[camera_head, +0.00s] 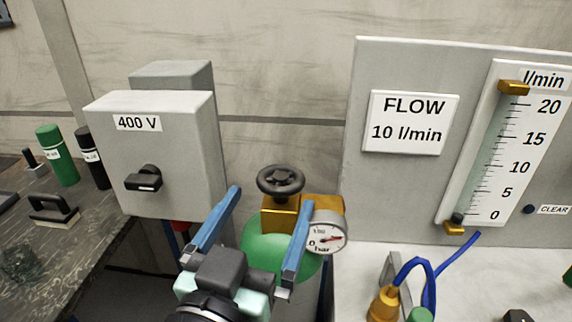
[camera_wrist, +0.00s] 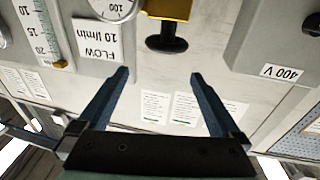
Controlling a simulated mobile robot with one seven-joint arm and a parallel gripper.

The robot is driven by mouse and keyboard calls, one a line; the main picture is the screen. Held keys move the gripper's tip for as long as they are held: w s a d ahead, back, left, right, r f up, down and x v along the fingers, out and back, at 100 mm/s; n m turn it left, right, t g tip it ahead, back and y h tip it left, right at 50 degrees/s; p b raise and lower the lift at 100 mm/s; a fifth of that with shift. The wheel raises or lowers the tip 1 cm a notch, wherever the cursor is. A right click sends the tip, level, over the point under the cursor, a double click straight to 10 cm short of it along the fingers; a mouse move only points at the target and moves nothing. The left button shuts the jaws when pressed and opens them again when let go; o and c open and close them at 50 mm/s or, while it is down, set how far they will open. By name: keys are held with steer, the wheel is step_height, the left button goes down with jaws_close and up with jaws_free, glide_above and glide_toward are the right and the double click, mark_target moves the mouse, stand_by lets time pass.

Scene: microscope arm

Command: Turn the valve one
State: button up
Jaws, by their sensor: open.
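The valve is a black handwheel (camera_head: 281,181) on a brass body (camera_head: 280,214) atop a green gas cylinder (camera_head: 262,246). A round gauge (camera_head: 328,239) sits at its right, its face marked in bar. In the wrist view the picture is upside down, and the handwheel (camera_wrist: 166,44) shows edge-on below the brass body (camera_wrist: 168,9). My gripper (camera_head: 271,197) is open and empty, its two blue fingers spread. In the wrist view the handwheel lies between the lines of the fingers, just beyond the fingertips (camera_wrist: 160,75). No contact is visible there.
A grey 400 V box (camera_head: 180,165) with a black knob stands left of the valve. A grey panel (camera_head: 400,200) with a FLOW 10 l/min sign and a flow tube (camera_head: 485,150) stands at right; its float sits near 0. Bottles (camera_head: 60,158) stand on the dark bench at left.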

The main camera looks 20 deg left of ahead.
mark_target(287, 164)
steer(key=shift+s+a+f+g, duration=0.15)
steer(key=shift+a+f, duration=0.1)
steer(key=shift+f, duration=0.3)
steer(key=shift+a+f+g, duration=0.15)
steer(key=shift+a+f, duration=0.05)
steer(key=shift+f, duration=0.35)
steer(key=w, duration=0.8)
steer(key=w+a, duration=0.1)
steer(key=w, duration=0.3)
steer(key=shift+w, duration=0.15)
steer(key=c, duration=1.1)
